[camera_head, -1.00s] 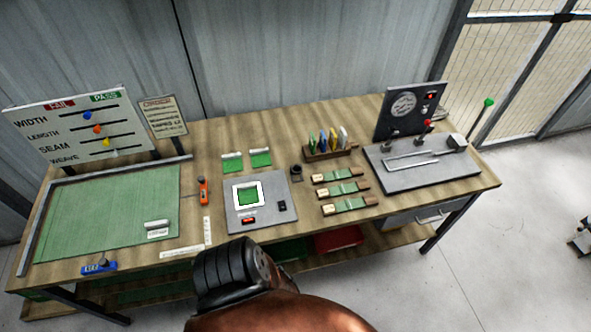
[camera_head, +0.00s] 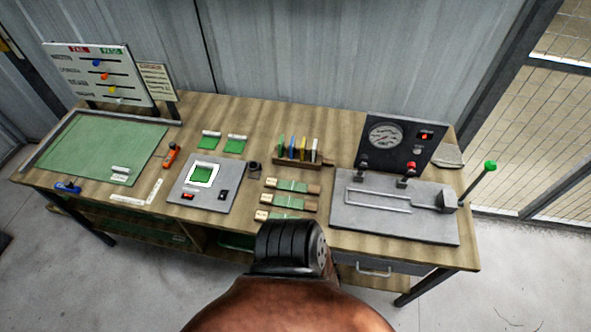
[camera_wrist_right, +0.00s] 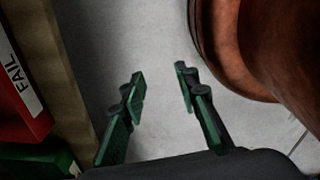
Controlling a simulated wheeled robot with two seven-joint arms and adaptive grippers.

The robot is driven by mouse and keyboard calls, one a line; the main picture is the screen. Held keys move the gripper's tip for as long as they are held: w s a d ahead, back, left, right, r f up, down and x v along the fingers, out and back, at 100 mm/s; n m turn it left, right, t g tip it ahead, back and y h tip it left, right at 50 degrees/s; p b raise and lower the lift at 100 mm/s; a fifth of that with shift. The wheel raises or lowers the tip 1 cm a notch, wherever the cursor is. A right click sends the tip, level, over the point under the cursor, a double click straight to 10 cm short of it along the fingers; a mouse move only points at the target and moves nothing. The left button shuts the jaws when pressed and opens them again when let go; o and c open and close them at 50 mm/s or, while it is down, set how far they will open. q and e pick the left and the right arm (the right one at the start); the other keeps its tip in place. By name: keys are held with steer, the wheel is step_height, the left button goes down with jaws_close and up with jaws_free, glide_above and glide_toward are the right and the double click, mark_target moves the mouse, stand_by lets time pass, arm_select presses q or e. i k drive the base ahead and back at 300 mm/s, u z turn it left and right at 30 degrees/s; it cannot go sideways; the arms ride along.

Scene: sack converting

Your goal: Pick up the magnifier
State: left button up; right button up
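A small black round piece (camera_head: 254,166), which looks like the magnifier, stands on the wooden bench (camera_head: 345,118) just right of the grey device with the green square. It is upright and nothing touches it. My right gripper (camera_wrist_right: 160,78) shows in the right wrist view with its two green-padded fingers apart and nothing between them. It is over the grey floor beside the bench's lower bins, away from the magnifier. My left gripper is not in view.
Right of the magnifier are a rack of coloured tools (camera_head: 302,161) and several green strips (camera_head: 291,186). A grey press plate (camera_head: 400,228) with a gauge panel (camera_head: 376,158) fills the right end. In the wrist view, a red FAIL bin (camera_wrist_right: 12,95) is close at left.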

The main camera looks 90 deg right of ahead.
mark_target(252, 165)
steer(key=k, duration=0.95)
steer(key=z, duration=1.25)
steer(key=i, duration=0.25)
steer(key=u, duration=0.1)
